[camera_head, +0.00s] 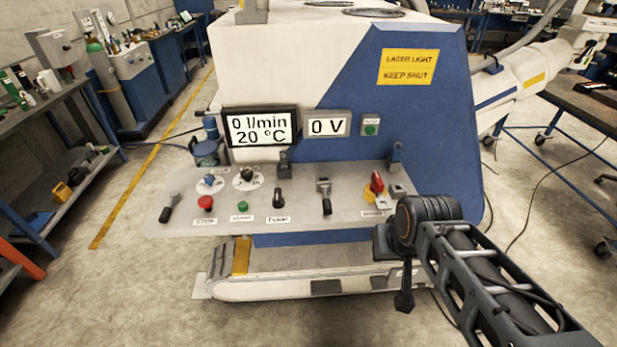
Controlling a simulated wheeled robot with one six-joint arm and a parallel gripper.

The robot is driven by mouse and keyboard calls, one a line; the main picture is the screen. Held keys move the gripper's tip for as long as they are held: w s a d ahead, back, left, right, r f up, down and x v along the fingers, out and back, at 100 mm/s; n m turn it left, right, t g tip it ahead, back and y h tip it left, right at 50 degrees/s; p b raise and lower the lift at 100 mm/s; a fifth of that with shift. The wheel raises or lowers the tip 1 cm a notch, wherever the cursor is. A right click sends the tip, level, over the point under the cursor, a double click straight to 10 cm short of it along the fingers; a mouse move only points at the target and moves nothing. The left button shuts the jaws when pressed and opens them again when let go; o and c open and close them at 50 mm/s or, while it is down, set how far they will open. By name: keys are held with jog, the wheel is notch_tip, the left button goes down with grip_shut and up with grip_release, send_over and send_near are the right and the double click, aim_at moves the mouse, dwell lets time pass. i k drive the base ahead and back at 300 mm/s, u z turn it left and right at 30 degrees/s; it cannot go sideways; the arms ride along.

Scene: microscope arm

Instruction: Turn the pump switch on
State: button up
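The pump switch (279,197) is a small black knob standing upright on the grey control panel (348,208), just above a label reading PUMP. My arm comes in from the lower right. A dark narrow part at its front, which looks like my gripper (404,299), hangs down in front of the panel's right end. It is well to the right of the pump switch and apart from it. Its fingers are too small and dark to tell open from shut. The display (261,129) reads 0 l/min and 20 °C.
Red STOP button (205,202), green button (242,205), black-handled levers (324,196) and a red rotary switch (377,184) share the panel. A second display (327,126) reads 0 V. The space before the panel's left and middle is clear.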

aim_at(278, 202)
jog(key=u, duration=0.25)
jog(key=i, duration=0.85)
jog(key=u, duration=0.85)
